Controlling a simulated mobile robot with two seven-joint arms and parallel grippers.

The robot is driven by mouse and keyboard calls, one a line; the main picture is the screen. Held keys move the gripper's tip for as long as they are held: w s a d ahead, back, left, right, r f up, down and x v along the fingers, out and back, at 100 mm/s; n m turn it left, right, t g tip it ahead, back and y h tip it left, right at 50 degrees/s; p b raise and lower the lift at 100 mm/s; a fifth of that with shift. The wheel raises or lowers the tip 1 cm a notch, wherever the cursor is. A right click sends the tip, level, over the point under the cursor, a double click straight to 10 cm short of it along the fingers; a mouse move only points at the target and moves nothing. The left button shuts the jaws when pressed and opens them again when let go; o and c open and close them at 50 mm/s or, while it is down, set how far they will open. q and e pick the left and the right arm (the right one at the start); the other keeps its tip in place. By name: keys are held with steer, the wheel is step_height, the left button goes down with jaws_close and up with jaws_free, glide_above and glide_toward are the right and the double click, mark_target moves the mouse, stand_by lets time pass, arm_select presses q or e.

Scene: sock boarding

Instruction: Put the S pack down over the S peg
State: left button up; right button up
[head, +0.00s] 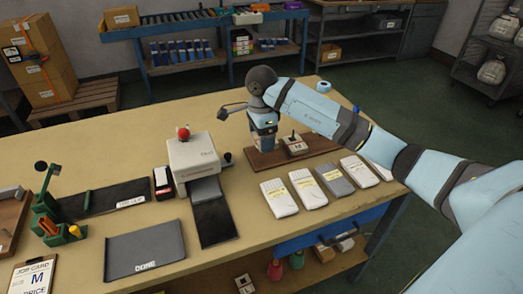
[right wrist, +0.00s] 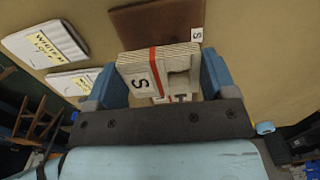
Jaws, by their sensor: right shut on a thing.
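My right gripper (head: 263,128) is over the left part of a brown board (head: 318,146) on the table. In the right wrist view its blue fingers (right wrist: 160,80) are shut on the S pack (right wrist: 138,68), a pale layered stack with a red band and a black S. The board's corner (right wrist: 150,25) shows beyond the pack, with a small S tag (right wrist: 196,34) at its edge. The S peg is hidden, and I cannot tell the gap between pack and board. A pale M pack (head: 294,145) sits on the board around a dark-topped peg. My left gripper is not in view.
Several flat labelled packs (head: 318,192) lie in a row in front of the board. A white machine with a red knob (head: 195,158) stands left. A dark mat (head: 145,250) lies at the front left. The table's back left (head: 100,145) is clear.

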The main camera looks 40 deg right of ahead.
mark_target(261, 156)
step_height(261, 156, down, 4)
steer(key=shift+r+b, duration=0.1)
steer(key=shift+b, duration=0.2)
steer(key=shift+f, duration=0.45)
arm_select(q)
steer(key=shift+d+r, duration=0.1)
arm_select(e)
steer(key=shift+f, duration=0.1)
steer(key=o, duration=0.8)
steer(key=shift+o, duration=0.2)
step_height(261, 156, up, 12)
steer(key=shift+f+p, duration=0.2)
steer(key=shift+p, duration=0.7)
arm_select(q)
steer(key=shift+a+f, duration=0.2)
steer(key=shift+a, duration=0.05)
arm_select(e)
steer(key=shift+r, duration=0.4)
